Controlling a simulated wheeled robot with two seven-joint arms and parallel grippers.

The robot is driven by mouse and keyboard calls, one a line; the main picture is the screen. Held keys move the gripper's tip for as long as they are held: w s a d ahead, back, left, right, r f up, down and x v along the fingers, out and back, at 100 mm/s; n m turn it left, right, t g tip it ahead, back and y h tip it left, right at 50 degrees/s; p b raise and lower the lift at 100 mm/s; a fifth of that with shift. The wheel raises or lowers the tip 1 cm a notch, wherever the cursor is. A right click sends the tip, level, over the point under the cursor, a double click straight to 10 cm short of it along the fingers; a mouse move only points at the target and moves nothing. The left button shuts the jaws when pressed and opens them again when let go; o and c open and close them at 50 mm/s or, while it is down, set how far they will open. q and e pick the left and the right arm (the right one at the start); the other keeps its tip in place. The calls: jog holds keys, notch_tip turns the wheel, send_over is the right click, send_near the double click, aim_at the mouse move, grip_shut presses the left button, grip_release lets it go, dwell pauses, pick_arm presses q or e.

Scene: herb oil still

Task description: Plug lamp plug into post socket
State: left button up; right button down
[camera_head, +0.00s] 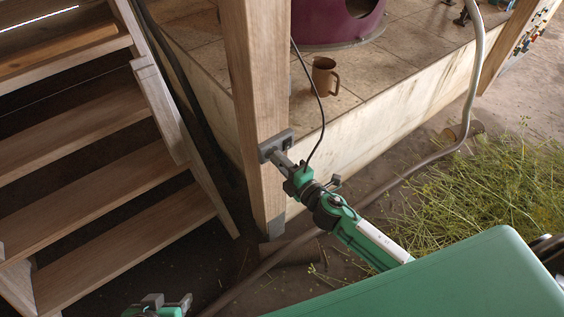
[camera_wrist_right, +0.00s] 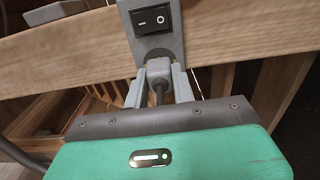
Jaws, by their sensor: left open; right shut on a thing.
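The grey post socket (camera_head: 275,145) is fixed to the wooden post (camera_head: 258,90). In the right wrist view the socket (camera_wrist_right: 153,42) shows a black rocker switch above its lower end. My right gripper (camera_head: 283,164) reaches the socket from the lower right. It is shut on the lamp plug (camera_wrist_right: 158,72), a grey plug with a dark cord, which sits between the fingers right against the socket's lower part. How deep the plug sits is hidden. The black cord (camera_head: 321,115) loops up behind the post. My left gripper (camera_head: 166,304) is open and empty at the bottom edge, low by the stairs.
Wooden stairs (camera_head: 90,150) rise on the left. Behind the post a tiled ledge (camera_head: 380,70) carries a brown mug (camera_head: 325,77) and a purple vessel (camera_head: 335,22). A hose (camera_head: 420,162) runs along the ground beside cut herbs (camera_head: 480,200).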

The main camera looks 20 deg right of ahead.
pick_arm(q)
jog(key=shift+r, duration=0.15)
pick_arm(e)
jog(key=shift+w+a, duration=0.2)
jog(key=shift+w, duration=0.4)
dwell(0.3)
jog(key=c, duration=1.1)
grip_release()
pick_arm(q)
jog(key=shift+w+d+f+t+h+b, duration=0.3)
jog(key=shift+w+d+f+t+b, duration=0.15)
jog(key=shift+d, duration=0.2)
pick_arm(e)
jog(key=shift+v, duration=6.95)
jog(key=shift+r, duration=0.1)
